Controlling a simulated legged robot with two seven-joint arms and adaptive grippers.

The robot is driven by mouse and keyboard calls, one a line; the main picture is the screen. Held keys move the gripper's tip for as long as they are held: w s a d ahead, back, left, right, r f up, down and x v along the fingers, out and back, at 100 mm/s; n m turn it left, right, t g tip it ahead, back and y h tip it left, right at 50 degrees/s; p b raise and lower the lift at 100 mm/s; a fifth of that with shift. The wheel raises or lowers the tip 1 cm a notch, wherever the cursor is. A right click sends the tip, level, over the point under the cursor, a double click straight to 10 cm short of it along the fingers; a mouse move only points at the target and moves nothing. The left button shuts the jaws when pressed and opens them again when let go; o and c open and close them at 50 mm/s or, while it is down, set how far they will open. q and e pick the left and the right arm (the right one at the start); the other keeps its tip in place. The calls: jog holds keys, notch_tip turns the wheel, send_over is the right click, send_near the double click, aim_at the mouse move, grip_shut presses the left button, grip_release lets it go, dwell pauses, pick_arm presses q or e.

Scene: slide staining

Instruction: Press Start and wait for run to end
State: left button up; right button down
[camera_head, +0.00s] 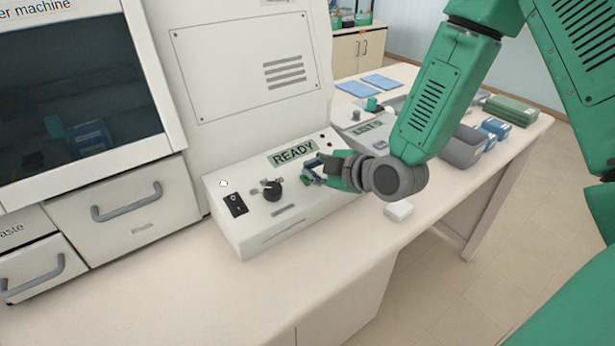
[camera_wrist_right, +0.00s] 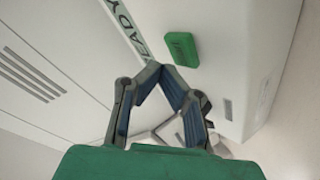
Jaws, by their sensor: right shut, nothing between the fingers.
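The control panel (camera_head: 247,207) of the white machine has a display (camera_head: 293,153) reading "READY", a black knob (camera_head: 272,190) and a black rocker switch (camera_head: 235,204). A green rectangular button (camera_wrist_right: 182,49) shows beside the display in the right wrist view, its label too blurred to read. My right gripper (camera_head: 308,174) is shut and empty over the panel, just below the display, and hides the button area in the head view. Its closed fingertips (camera_wrist_right: 162,72) appear close to the button's edge; I cannot tell whether they touch it. My left gripper is not in view.
A small white box (camera_head: 398,211) sits on the bench under my right wrist. Farther back are a second display (camera_head: 367,128), blue pads (camera_head: 379,81) and a green box (camera_head: 510,110). A dark machine window (camera_head: 75,100) and drawers (camera_head: 130,210) are at left. The front bench is clear.

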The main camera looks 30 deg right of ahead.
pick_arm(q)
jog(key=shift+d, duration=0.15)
pick_arm(e)
jog(key=shift+d, duration=0.2)
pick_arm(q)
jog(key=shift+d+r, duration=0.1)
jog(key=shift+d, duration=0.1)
pick_arm(e)
jog(key=shift+d+f, duration=0.15)
jog(key=shift+d, duration=0.1)
jog(key=shift+a, duration=0.15)
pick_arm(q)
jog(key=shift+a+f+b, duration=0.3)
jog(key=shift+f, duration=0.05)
pick_arm(e)
jog(key=shift+w+a+f, duration=0.1)
jog(key=shift+a+f, duration=0.1)
jog(key=shift+a, duration=0.15)
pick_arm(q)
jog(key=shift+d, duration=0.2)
pick_arm(e)
jog(key=shift+d+f, duration=0.1)
jog(key=shift+d, duration=0.1)
